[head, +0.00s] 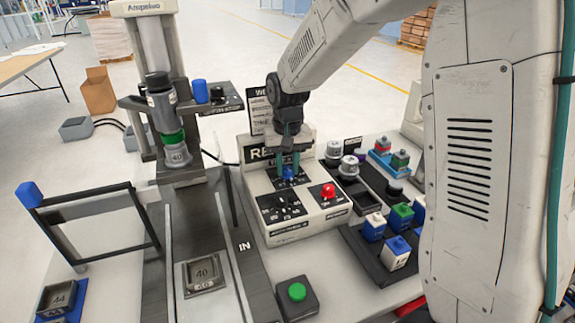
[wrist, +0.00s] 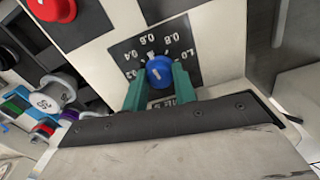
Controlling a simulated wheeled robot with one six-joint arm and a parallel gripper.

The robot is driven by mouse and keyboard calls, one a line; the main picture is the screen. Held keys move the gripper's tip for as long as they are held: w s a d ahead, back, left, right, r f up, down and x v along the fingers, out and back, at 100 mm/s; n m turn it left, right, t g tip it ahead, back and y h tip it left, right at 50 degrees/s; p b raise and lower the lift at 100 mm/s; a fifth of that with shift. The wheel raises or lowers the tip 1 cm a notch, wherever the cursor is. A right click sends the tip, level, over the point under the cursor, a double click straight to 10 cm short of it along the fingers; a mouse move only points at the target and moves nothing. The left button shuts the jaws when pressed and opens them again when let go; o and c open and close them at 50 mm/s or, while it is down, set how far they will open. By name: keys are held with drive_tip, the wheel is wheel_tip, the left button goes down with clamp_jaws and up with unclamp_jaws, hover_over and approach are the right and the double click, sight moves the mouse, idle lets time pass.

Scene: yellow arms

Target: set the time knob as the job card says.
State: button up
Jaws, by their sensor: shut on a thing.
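The time knob is the blue knob (wrist: 160,72) on a black dial plate marked 0.2 to 1.0. In the head view the blue knob (head: 289,173) sits on the sloped face of the white control box (head: 290,238). My gripper (wrist: 158,88) is shut on the knob, with one green finger on each side of it. In the head view my gripper (head: 288,165) reaches down from above. A white mark shows at the knob's upper edge, near 0.6; its exact setting is hard to read. The job card (head: 256,106) stands behind the box, partly hidden by my arm and unreadable.
A black knob on a numbered dial (head: 282,203) and a red button (head: 328,191) share the box face. A green button (head: 297,291) is in front. A black rack with coloured blocks (head: 373,227) stands to the right, a press (head: 173,145) to the left.

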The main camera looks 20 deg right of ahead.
sight(288, 168)
drive_tip(key=n, duration=0.6)
idle(0.3)
drive_tip(key=shift+n, duration=0.3)
drive_tip(key=shift+r, duration=0.1)
drive_tip(key=o, duration=1)
drive_tip(key=shift+c, duration=0.2)
wheel_tip(288, 168, up, 8)
drive_tip(key=shift+f, duration=0.1)
